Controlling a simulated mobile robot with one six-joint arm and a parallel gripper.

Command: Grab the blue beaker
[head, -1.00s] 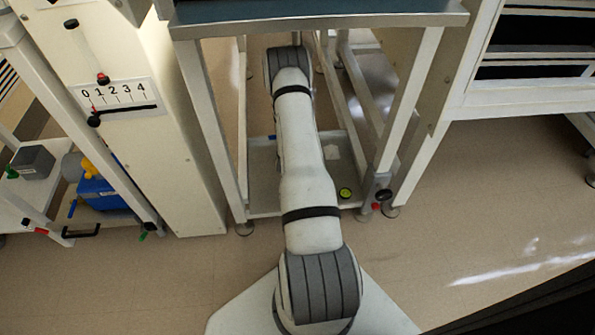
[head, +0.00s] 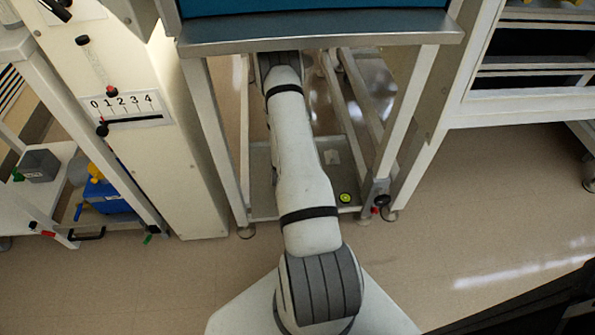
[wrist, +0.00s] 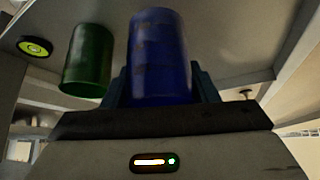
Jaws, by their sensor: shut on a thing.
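The blue beaker (wrist: 158,50) stands in the middle of the wrist view, between the dark fingers of my gripper (wrist: 161,88). The gripper is shut on it, with one finger along each side. A green beaker (wrist: 88,60) is close on its left, with a narrow gap between them. In the head view my arm reaches under the bench, and the gripper and both beakers are hidden there.
A yellow-green ringed disc (head: 345,198) lies on the low shelf (head: 262,205); a similar disc (wrist: 34,46) shows in the wrist view. Bench legs (head: 213,140) flank my arm. A cart at left holds a blue container (head: 104,196). Floor at right (head: 480,200) is clear.

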